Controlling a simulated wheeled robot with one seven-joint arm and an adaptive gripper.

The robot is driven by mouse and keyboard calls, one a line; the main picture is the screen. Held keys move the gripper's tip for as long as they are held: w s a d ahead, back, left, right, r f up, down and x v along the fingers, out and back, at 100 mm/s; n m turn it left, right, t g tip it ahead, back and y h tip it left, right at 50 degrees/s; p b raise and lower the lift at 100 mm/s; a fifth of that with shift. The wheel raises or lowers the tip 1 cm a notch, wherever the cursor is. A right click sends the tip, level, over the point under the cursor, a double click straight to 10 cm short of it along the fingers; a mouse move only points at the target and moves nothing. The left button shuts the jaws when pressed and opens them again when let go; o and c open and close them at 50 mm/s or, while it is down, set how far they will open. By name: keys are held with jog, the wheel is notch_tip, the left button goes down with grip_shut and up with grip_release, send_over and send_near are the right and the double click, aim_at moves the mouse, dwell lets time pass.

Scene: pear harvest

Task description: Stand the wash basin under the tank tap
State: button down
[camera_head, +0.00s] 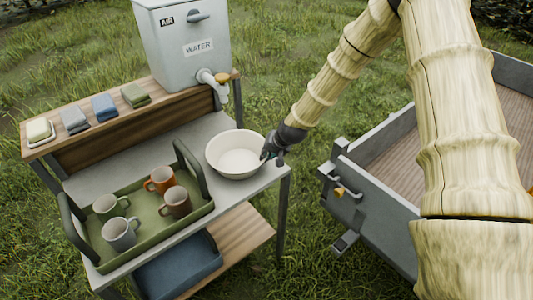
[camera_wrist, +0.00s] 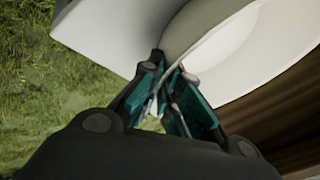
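The wash basin (camera_head: 236,153) is round and cream-white, upright at the right end of the grey table. Whether it rests fully on the table or is slightly raised, I cannot tell. My gripper (camera_head: 272,150) is at its right rim. In the wrist view the teal-padded fingers (camera_wrist: 170,85) close around the rim of the basin (camera_wrist: 245,45). The pale grey water tank (camera_head: 185,45) stands on the wooden shelf behind. Its tap (camera_head: 214,80), with a yellow-orange handle, juts out above and behind the basin in the head view. Whether the basin is directly below the spout is unclear.
A green tray (camera_head: 150,237) with several mugs stands left of the basin. Folded cloths (camera_head: 105,106) and a soap dish (camera_head: 40,132) lie on the wooden shelf (camera_head: 62,157). A blue bin (camera_head: 180,270) sits below. A grey trailer (camera_head: 375,215) is at right, with grass between.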

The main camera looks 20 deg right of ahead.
jog(key=shift+w+f, duration=0.15)
jog(key=shift+f, duration=0.05)
jog(key=c, duration=1.6)
grip_release()
jog(key=shift+r, duration=0.1)
jog(key=shift+c, duration=0.2)
jog(key=shift+r, duration=0.1)
jog(key=b+v, duration=0.3)
jog(key=v, duration=0.9)
jog(key=s+a+f+n+g, duration=0.1)
jog(key=s+f, duration=0.3)
jog(key=f, duration=0.2)
jog(key=s+a+f+g, duration=0.1)
jog(key=s+f, duration=0.4)
jog(key=f, duration=0.2)
jog(key=s+a+f+n+g+h, duration=0.1)
jog(key=s+f, duration=0.5)
jog(key=s, duration=0.5)
jog(key=s+a+f+n+g, duration=0.1)
jog(key=s+f+n+g, duration=0.1)
jog(key=s+f, duration=0.4)
jog(key=s+a+f+n+g+h, duration=0.1)
jog(key=s+f, duration=0.5)
jog(key=s, duration=1)
jog(key=shift+s+a+f+h, duration=0.2)
jog(key=shift+s+f+h, duration=0.1)
jog(key=shift+s+f, duration=0.05)
